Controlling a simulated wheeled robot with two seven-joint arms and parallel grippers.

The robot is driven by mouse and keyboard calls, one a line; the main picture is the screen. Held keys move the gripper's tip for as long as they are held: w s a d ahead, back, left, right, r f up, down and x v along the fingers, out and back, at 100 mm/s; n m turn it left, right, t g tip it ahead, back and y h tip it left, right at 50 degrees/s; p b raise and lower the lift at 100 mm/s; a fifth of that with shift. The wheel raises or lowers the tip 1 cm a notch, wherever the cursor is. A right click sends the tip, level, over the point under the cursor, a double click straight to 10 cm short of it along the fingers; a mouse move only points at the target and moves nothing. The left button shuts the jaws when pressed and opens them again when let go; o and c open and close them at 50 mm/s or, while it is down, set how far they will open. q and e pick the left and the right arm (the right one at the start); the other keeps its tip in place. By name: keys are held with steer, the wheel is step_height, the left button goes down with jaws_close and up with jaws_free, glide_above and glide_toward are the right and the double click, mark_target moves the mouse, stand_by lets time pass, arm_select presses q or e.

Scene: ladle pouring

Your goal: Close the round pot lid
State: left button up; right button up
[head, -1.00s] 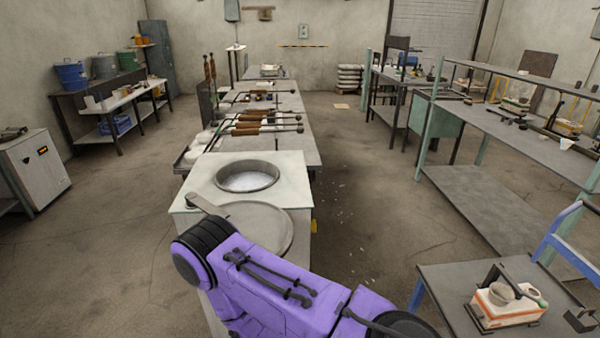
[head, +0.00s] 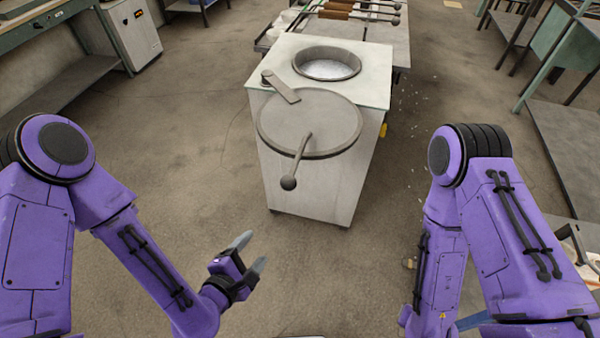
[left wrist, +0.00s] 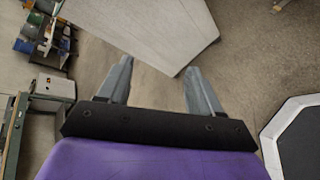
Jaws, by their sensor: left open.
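The round pot lid (head: 330,115) is a grey disc swung to the front of the pot, off its opening. A flat hinge arm (head: 281,86) joins it at the left, and a rod handle with a dark ball knob (head: 289,183) points toward me. The pot (head: 327,65) is open in the top of a pale cabinet (head: 312,185), with bright whitish contents. My left gripper (head: 251,253) is open and empty, below and left of the knob, apart from it. In the left wrist view its two fingers (left wrist: 156,80) are spread with floor and cabinet beyond. My right gripper is not visible.
A bench with several wooden-handled tools (head: 350,12) stands behind the cabinet. A shelf unit (head: 570,130) stands at the right and a workbench (head: 50,50) at the upper left. The floor around the cabinet's front is clear.

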mark_target(284, 187)
arm_select(q)
steer(key=w+d+r+n+t+h, duration=0.2)
steer(key=d+r+n, duration=0.15)
steer(key=r, duration=0.25)
steer(key=w+d+r+n+t+h, duration=0.1)
steer(key=d+r+n+t+h, duration=0.1)
steer(key=r+n, duration=0.3)
steer(key=shift+m, duration=0.55)
steer(key=b+x, duration=0.3)
steer(key=r+b+x, duration=0.1)
steer(key=b+x, duration=0.2)
steer(key=b, duration=0.1)
steer(key=shift+w+a+r+b, duration=0.1)
steer(key=shift+w+r+b, duration=0.1)
steer(key=shift+w+b, duration=0.15)
steer(key=p+x, duration=0.1)
steer(key=x, duration=0.2)
steer(key=shift+w+d+f, duration=0.2)
steer(key=shift+w+d, duration=0.05)
steer(key=shift+w, duration=0.1)
jaws_close()
